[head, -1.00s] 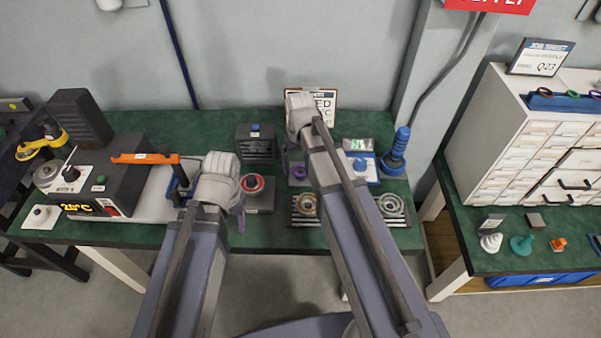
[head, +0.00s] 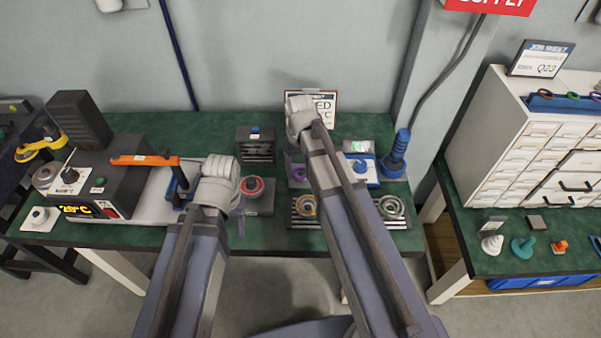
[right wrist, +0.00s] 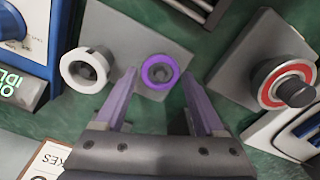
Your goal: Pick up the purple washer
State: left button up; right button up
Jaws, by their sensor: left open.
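The purple washer (right wrist: 160,72) is a small ring lying flat on a grey plate (right wrist: 128,32) in the right wrist view. In the head view it is mostly hidden by my right arm. My right gripper (right wrist: 158,77) is open, with one purple-grey finger on each side of the washer in the picture; neither finger visibly touches it. In the head view my right gripper is hidden behind its arm.
A white ring (right wrist: 86,70) sits beside the washer. A red-ringed part (right wrist: 287,84) stands on another grey block to the right. In the head view, a blue-handled tool (head: 396,155) and a controller box with orange handle (head: 145,160) stand on the bench (head: 205,125).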

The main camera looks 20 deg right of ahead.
grip_shut()
dwell(0.3)
jog(key=shift+r, duration=0.1)
pick_arm(q)
notch_tip(320, 180, up, 10)
jog(key=p, duration=1)
jog(key=shift+r+p, duration=0.25)
jog(key=shift+p, duration=0.05)
pick_arm(e)
notch_tip(320, 180, up, 10)
jog(key=shift+r, duration=0.15)
pick_arm(q)
jog(key=shift+a, duration=0.1)
pick_arm(e)
jog(key=shift+a, duration=0.15)
